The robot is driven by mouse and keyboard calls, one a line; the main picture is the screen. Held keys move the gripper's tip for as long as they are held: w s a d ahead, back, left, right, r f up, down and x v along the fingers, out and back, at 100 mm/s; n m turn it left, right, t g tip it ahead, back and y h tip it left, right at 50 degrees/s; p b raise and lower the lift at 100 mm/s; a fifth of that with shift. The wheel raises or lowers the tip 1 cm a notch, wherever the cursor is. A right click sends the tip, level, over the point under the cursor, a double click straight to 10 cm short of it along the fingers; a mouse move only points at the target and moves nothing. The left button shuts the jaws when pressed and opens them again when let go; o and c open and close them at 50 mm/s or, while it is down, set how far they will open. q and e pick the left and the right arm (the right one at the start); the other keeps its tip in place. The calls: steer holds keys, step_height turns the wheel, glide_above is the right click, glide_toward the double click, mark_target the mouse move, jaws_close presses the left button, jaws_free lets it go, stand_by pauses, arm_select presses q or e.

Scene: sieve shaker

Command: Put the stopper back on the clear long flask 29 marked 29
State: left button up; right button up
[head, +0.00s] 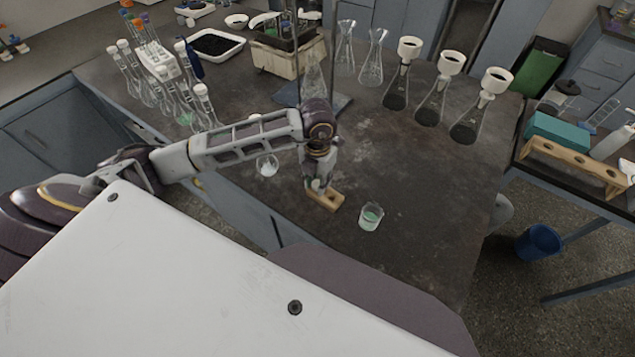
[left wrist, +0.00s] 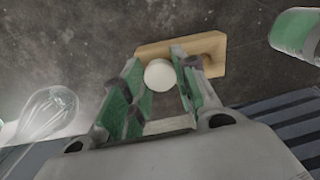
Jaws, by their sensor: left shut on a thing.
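My left gripper (head: 316,185) points down over a small wooden block (head: 330,200) on the dark bench. In the left wrist view its green-padded fingers (left wrist: 160,85) are shut on a white round stopper (left wrist: 160,75), seen from above over the wooden block (left wrist: 215,48). I cannot tell whether the stopper is clear of the block. A clear round-bodied flask (head: 267,168) stands left of the gripper, partly hidden by my arm; it also shows in the left wrist view (left wrist: 48,112). No number 29 is readable. My right gripper is out of view.
A beaker with pale green content (head: 371,216) stands just right of the block. Several long-necked, white-stoppered flasks (head: 168,85) stand at the back left. Three flasks with white funnels (head: 432,105) stand at the back right. The bench's front right is clear.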

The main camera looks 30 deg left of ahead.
mark_target(318, 183)
arm_select(q)
step_height(318, 183, up, 8)
steer(key=shift+f, duration=0.15)
steer(key=shift+r, duration=0.85)
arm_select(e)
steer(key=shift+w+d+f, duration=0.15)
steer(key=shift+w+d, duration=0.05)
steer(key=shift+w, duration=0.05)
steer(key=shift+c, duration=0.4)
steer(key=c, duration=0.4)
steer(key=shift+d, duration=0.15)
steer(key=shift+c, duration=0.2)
arm_select(q)
steer(key=shift+m, duration=0.4)
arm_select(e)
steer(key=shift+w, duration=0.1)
